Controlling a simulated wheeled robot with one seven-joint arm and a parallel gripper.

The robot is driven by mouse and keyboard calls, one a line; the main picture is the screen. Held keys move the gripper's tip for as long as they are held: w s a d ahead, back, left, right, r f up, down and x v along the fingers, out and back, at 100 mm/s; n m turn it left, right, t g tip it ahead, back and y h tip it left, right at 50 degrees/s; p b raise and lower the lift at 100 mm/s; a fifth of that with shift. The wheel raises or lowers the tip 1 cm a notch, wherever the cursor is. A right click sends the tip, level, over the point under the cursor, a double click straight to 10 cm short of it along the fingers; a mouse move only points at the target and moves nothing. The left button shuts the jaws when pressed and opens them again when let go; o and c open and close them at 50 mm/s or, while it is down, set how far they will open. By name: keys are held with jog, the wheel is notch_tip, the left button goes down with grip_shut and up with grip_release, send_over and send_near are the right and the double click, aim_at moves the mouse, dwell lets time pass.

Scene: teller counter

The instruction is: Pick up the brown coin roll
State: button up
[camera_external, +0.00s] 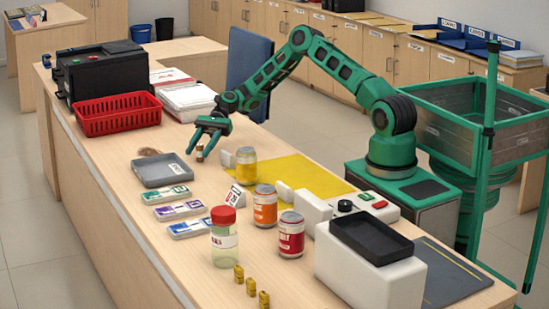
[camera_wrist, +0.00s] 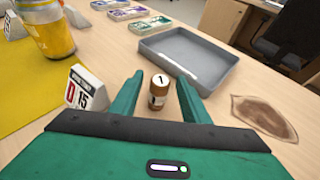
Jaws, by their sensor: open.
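The brown coin roll (camera_wrist: 158,95) stands upright on the wooden counter, with a white top marked "1". It is small in the external view (camera_external: 200,156), just under my gripper (camera_external: 201,146). In the wrist view my gripper (camera_wrist: 160,87) is open, with one green finger to the left of the roll and one to the right.
A grey tray (camera_wrist: 153,56) lies just beyond the roll. A white "D 15" sign (camera_wrist: 85,90) and a jar with yellow contents (camera_wrist: 49,40) stand left in the wrist view. A red basket (camera_external: 118,123) and paper stacks (camera_external: 187,100) stand farther back. A brown stain (camera_wrist: 265,117) marks the counter.

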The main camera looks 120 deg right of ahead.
grip_shut()
